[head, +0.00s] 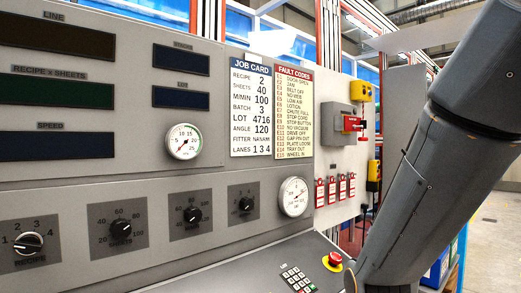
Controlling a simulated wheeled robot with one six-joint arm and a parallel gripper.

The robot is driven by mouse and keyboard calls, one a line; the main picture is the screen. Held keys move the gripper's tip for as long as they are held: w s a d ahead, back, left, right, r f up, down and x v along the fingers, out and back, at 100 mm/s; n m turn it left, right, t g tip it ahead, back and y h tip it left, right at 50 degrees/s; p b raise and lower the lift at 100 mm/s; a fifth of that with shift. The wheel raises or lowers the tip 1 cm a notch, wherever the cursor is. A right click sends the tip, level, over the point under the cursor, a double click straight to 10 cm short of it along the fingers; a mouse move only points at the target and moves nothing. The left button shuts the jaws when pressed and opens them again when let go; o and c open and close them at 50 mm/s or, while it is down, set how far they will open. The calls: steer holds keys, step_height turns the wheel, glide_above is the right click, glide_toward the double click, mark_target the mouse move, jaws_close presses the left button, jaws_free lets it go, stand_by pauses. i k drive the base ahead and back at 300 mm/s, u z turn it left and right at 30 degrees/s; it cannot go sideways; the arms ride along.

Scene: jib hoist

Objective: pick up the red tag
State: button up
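Several small red tags hang in a row on the white side panel (335,215) right of the control console. They look alike, with small pale labels, and could be padlocks or tags. The leftmost red tag (319,194) is nearest the console, and the rightmost red tag (351,184) is nearest my arm. I cannot tell which one is the task's red tag. My gripper is out of view. Only a thick grey link of my arm shows, on the right side of the picture.
A grey switch box (337,117) with a red handle (352,124) sits above the tags. Yellow boxes are at the panel's right edge. The console (150,180) fills the left, with dials, knobs, a keypad (298,279) and a red emergency button (335,258).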

mark_target(320, 189)
steer(key=z, duration=0.5)
steer(key=k, duration=0.65)
steer(key=z, duration=1.05)
steer(key=i, duration=1.45)
steer(key=u, duration=0.95)
steer(key=i, duration=0.7)
steer(key=u, duration=0.85)
